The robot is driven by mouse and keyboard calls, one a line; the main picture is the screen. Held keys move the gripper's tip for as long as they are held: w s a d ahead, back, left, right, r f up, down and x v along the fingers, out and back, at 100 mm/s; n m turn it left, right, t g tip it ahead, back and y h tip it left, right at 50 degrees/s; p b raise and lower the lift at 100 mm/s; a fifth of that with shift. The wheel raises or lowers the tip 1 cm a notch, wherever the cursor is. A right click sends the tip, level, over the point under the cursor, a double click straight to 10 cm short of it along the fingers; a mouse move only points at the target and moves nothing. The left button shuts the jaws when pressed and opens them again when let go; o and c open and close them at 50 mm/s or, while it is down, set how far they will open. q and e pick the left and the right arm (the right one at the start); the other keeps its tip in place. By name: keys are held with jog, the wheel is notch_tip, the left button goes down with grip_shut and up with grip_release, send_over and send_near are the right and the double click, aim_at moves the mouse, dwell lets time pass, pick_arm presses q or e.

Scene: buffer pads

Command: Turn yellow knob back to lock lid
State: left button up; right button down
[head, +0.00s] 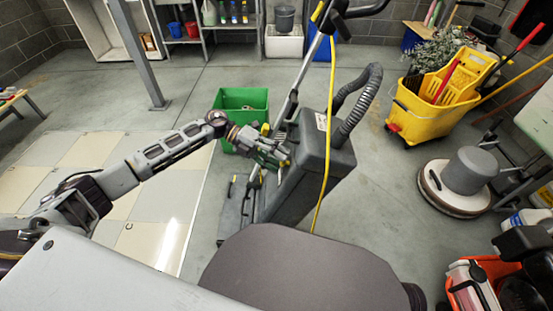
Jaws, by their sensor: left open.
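A grey floor-cleaning machine (305,185) stands in the middle of the head view, with a ribbed hose and a tilted handle. My left gripper (279,152) reaches in from the left to the machine's left side, at the upper part of its body. It is open, and its fingers point at the machine. Small yellow parts (265,129) show close to the fingers. I cannot tell which is the yellow knob, or whether the fingers touch it. The lid cannot be made out clearly. My right gripper is not in view.
A green bin (241,101) stands just behind my left gripper. A yellow cord (329,140) hangs down the machine. A yellow mop bucket (420,115) and a round floor polisher (464,180) stand to the right. A metal post (140,55) rises at the back left.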

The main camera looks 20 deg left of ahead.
pick_arm(q)
jog(key=v, duration=1.2)
dwell(0.8)
